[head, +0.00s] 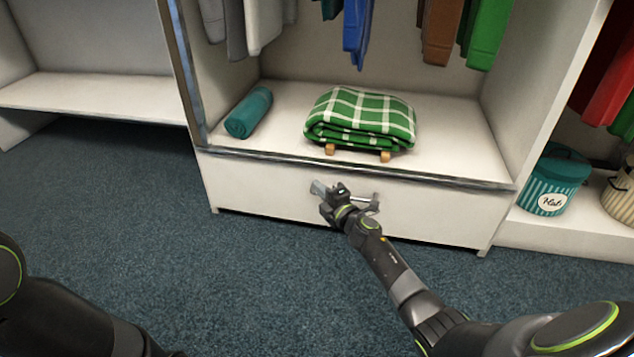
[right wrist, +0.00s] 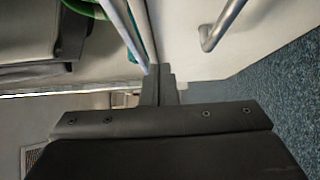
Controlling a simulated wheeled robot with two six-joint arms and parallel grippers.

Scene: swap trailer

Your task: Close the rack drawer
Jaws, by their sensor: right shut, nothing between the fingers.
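The rack drawer (head: 438,211) has a wide white front below the shelf of the middle rack bay. In the head view it looks flush or nearly flush under the trim; I see no clear gap and cannot tell whether it is fully shut. Its metal bar handle (right wrist: 226,22) shows in the right wrist view, apart from my fingers. My right gripper (head: 333,194) is at the drawer front by the handle, which it partly hides. Its fingers (right wrist: 158,80) are shut and empty, close to the white front; contact is unclear. My left gripper is out of view.
A green checked blanket (head: 358,117) and a teal roll (head: 248,112) lie on the shelf (head: 285,95) above. Clothes hang over it. A teal striped hat bin (head: 553,181) stands to the right. The blue carpet (head: 150,200) before the rack is clear.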

